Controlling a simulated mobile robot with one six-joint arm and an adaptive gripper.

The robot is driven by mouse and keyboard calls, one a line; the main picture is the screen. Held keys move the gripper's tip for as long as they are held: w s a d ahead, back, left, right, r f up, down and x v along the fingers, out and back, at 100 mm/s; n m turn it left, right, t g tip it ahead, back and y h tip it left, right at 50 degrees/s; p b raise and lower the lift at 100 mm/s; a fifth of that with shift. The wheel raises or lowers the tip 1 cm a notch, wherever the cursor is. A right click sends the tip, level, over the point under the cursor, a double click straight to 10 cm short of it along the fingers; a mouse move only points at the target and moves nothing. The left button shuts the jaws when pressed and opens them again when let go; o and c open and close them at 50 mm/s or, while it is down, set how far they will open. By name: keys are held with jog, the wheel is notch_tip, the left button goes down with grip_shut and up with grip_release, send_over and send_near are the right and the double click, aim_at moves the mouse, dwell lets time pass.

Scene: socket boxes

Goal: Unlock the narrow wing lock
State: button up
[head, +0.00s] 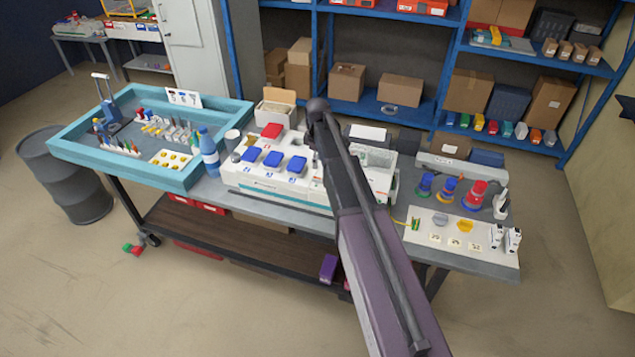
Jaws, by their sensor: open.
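A white socket box (285,207) stands on the middle of the workbench. It carries blue covers (273,159) and a red cover (271,131). I cannot pick out the narrow wing lock; the details on the box are too small, and my arm hides part of its right side. My arm rises from the bottom right to a dark joint above the box. My gripper does not show; it may be hidden behind the arm.
A light-blue tray (72,163) with small tools fills the bench's left end. A blue bottle (209,154) stands left of the box. A white board (487,256) with small parts and several coloured ringed pieces (474,195) are on the right. Blue shelves (452,60) stand behind.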

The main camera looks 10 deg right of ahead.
aim_at(317, 178)
jog(key=shift+f+b, duration=3.65)
jog(key=shift+f, duration=0.3)
grip_shut()
